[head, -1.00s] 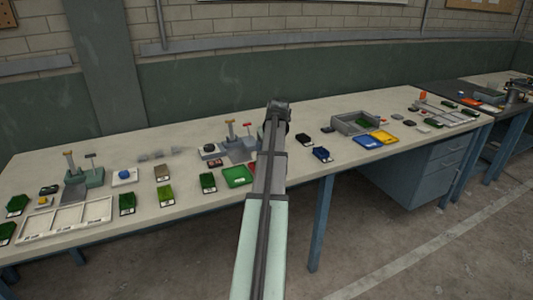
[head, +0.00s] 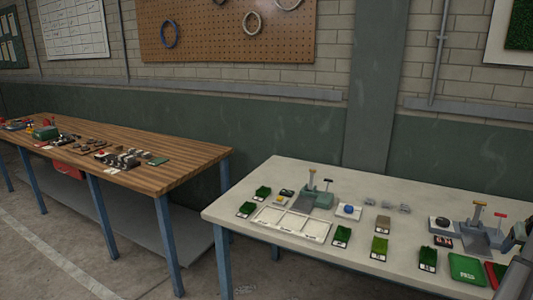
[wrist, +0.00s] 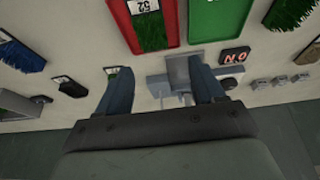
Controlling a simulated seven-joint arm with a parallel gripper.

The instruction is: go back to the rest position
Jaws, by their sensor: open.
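My gripper (wrist: 160,78) is open in the wrist view, its two dark fingers apart with nothing held between them. Beyond the fingers are the white tabletop and a grey test fixture (wrist: 178,70). In the head view only a part of my arm shows at the right edge, and the gripper's fingertips cannot be made out there.
A green tray (head: 467,268) and turf samples, one of them (head: 380,247), lie on the white table. A white three-part tray (head: 291,223) lies at its left. A wooden bench (head: 190,150) stands further left, with floor between. A red tray (wrist: 168,35) shows in the wrist view.

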